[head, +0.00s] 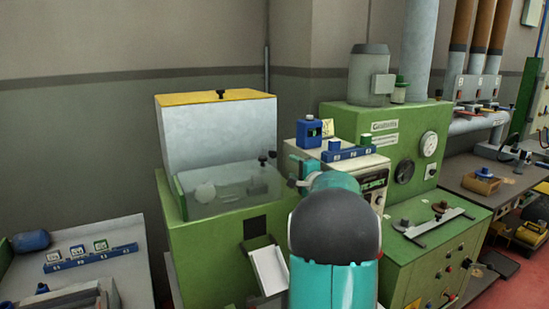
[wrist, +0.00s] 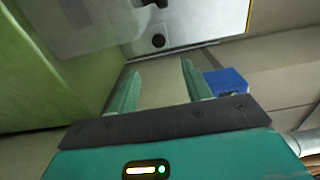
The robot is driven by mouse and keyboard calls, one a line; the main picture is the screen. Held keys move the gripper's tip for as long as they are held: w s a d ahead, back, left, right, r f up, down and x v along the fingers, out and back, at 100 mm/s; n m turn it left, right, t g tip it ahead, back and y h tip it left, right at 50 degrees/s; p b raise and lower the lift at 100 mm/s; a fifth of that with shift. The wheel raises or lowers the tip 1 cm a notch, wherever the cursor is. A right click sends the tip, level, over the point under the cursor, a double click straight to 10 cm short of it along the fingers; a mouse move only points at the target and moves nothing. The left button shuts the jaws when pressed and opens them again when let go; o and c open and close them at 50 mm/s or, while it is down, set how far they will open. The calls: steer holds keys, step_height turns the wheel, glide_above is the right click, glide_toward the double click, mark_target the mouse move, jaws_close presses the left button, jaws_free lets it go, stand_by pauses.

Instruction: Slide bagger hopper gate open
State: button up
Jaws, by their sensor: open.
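The grey hopper (head: 225,135) with a yellow lid (head: 185,99) sits on a green machine (head: 205,235). A clear cover (head: 235,190) is in front of it. Small dark knobs (head: 262,160) show at the hopper's lower right; I cannot tell for sure which belongs to the gate. In the wrist view, a dark round knob (wrist: 158,41) stands out near the pale hopper wall (wrist: 205,20). My gripper (wrist: 158,75) is open with nothing between its fingers, and the knob appears just beyond the fingertips, apart from them. In the head view my arm hides most of the gripper.
A pale instrument box (head: 375,172) with a blue labelled rack (head: 350,153) and a blue bottle (head: 309,134) stands right of the hopper. A green machine with a gauge (head: 429,144) is farther right. A bench (head: 85,250) is at left. The machine's green side (wrist: 40,60) is close to the gripper.

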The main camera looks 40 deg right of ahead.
mark_target(274, 155)
steer(key=x, duration=1.3)
steer(key=shift+a+f, duration=0.1)
steer(key=shift+a, duration=0.05)
